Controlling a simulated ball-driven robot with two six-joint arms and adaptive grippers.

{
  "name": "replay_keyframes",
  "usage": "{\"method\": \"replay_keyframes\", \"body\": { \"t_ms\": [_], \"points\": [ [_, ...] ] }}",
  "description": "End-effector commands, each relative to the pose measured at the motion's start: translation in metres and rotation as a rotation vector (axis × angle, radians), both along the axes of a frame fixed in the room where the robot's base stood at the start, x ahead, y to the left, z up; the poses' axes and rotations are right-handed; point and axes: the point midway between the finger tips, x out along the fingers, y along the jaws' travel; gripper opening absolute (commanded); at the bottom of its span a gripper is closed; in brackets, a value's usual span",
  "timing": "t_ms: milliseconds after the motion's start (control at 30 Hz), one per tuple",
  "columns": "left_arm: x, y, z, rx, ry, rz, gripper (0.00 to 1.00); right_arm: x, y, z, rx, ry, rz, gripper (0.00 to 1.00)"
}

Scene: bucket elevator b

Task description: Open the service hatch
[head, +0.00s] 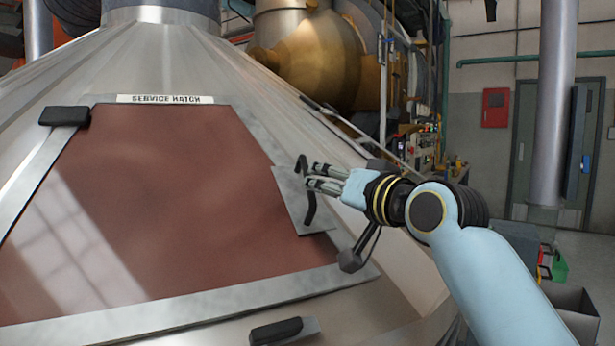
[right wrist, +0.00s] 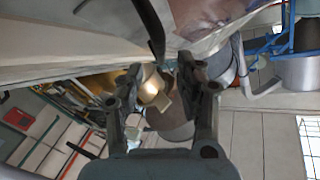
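The service hatch (head: 150,190) is a reddish-brown panel on the sloping metal cone, under a white "SERVICE HATCH" label (head: 165,99). It looks closed. A dark curved handle (head: 309,207) stands on a grey plate (head: 290,199) at the hatch's right edge. My right gripper (head: 312,177) is at this handle, its fingers pointing left across it. In the right wrist view the fingers are apart, and the dark handle (right wrist: 150,28) reaches down from the top towards the gap between the fingertips. I cannot tell if they touch it. My left gripper is not in view.
A brass-coloured vessel (head: 320,60) stands behind. Open floor shows at right.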

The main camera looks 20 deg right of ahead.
Motion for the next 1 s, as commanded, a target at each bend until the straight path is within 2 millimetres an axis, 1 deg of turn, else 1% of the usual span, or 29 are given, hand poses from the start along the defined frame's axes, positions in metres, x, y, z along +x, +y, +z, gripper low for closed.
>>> {"method": "replay_keyframes", "body": {
  "t_ms": [33, 100, 200, 300, 467, 700, 767, 900, 1000],
  "points": [
    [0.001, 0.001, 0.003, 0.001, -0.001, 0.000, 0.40, 0.011, 0.003, 0.002, 0.005, 0.001, 0.001, 0.36],
    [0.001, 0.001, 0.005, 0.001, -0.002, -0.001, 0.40, 0.024, 0.006, 0.002, 0.003, 0.002, 0.000, 0.36],
    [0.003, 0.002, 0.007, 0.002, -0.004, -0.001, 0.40, 0.040, 0.011, 0.001, 0.002, 0.001, 0.001, 0.36],
    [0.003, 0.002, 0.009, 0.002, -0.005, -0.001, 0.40, 0.052, 0.013, 0.000, 0.000, 0.002, 0.000, 0.36],
    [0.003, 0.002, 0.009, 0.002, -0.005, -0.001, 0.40, 0.061, 0.015, 0.000, -0.001, 0.002, 0.000, 0.36],
    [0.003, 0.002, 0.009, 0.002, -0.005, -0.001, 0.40, 0.061, 0.015, -0.001, -0.001, 0.002, 0.000, 0.36],
    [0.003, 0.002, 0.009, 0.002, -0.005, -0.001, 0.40, 0.061, 0.015, -0.001, -0.001, 0.002, 0.000, 0.30],
    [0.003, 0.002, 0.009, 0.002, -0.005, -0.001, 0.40, 0.061, 0.015, -0.001, -0.001, 0.002, 0.000, 0.11],
    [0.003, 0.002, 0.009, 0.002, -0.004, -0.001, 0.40, 0.061, 0.015, -0.001, -0.001, 0.002, 0.000, 0.00]
  ]
}}
